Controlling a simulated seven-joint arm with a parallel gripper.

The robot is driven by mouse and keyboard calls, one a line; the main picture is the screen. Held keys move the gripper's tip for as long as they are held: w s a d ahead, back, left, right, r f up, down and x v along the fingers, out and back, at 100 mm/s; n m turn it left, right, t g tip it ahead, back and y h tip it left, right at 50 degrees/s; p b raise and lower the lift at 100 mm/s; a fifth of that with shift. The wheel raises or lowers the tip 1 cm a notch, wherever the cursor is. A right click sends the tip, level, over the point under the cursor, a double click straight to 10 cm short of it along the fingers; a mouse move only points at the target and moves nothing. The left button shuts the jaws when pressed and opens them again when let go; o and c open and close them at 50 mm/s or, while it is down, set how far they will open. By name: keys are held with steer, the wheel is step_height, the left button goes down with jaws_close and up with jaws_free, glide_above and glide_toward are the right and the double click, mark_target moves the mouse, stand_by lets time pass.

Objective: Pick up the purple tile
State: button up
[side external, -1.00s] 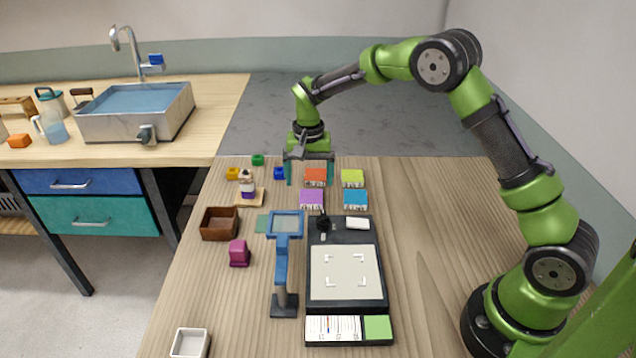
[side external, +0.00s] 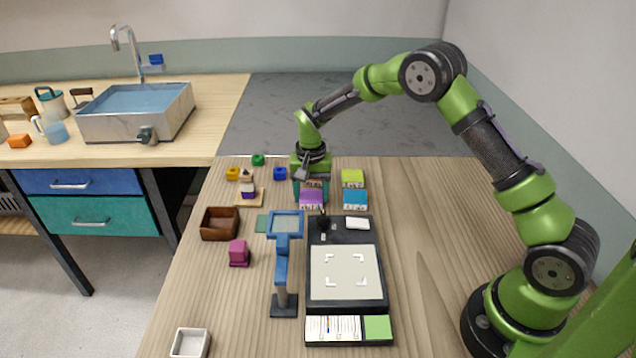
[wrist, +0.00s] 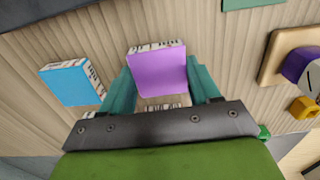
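The purple tile (side external: 311,196) lies on the wooden table with its printed edge toward the side camera. In the wrist view the purple tile (wrist: 158,72) lies ahead of my gripper, in line with the gap between the fingers. My gripper (side external: 311,190) is low over the tile group, at the purple tile's far side. Its teal fingers are spread wide, one toward each side of the tile in the wrist view (wrist: 160,72). Whether they touch it I cannot tell. The orange tile (side external: 314,183) is mostly hidden under my gripper.
A blue tile (side external: 355,197) sits close right of the purple tile, with a lime tile (side external: 352,176) behind it. A black device with a pale plate (side external: 345,270) and a blue stand (side external: 283,260) are in front. A wooden base with a purple-banded piece (side external: 248,190) is left.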

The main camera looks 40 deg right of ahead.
steer(key=c, duration=0.5)
steer(key=shift+r, duration=0.15)
